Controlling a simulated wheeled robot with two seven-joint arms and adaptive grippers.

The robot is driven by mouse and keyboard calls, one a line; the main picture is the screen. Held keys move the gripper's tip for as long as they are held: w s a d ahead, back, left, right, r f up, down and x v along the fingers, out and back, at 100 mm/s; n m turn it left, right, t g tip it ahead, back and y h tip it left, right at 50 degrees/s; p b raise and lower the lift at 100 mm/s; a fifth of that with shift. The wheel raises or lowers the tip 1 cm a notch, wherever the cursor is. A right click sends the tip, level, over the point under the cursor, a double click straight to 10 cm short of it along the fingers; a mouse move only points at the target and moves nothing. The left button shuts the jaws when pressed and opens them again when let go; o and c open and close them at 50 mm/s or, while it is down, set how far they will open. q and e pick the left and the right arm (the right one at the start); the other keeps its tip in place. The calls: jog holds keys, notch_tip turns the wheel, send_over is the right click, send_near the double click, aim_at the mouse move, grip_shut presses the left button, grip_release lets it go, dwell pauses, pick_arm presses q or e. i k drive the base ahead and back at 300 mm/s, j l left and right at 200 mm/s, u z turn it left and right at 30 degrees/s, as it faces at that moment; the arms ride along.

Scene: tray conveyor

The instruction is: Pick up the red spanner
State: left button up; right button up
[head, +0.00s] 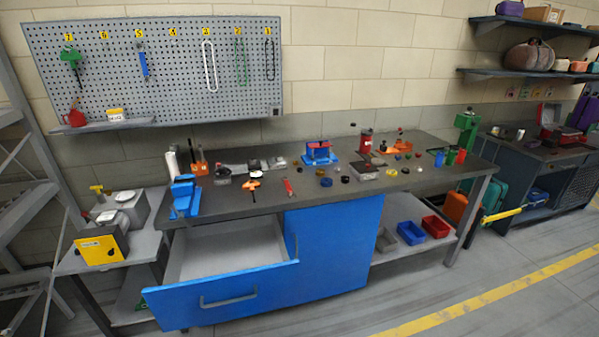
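A small, thin red tool (288,187), which looks like the red spanner, lies on the dark top of the workbench (330,194), near its front edge and left of the middle. It is too small in the head view to make out its jaw. An orange-and-black tool (252,185) lies to its left, apart from it. Neither of my grippers is in view.
A blue drawer (222,299) stands open and juts out below the bench's left part. A blue vise (185,196) stands at the bench's left end. Several small parts lie right of the red tool. A pegboard (180,85) hangs behind.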

aim_at(287, 185)
jog(key=i+l+u, duration=0.3)
jog(key=i+l, duration=0.2)
jog(key=l, duration=0.15)
jog(key=i+l+u, duration=0.2)
jog(key=l, duration=0.15)
jog(key=i+l+u, duration=0.15)
jog(key=l, duration=0.2)
jog(key=i+l+u, duration=0.15)
jog(key=l, duration=0.3)
jog(key=i+l+u, duration=0.15)
jog(key=l, duration=0.25)
jog(key=i, duration=0.1)
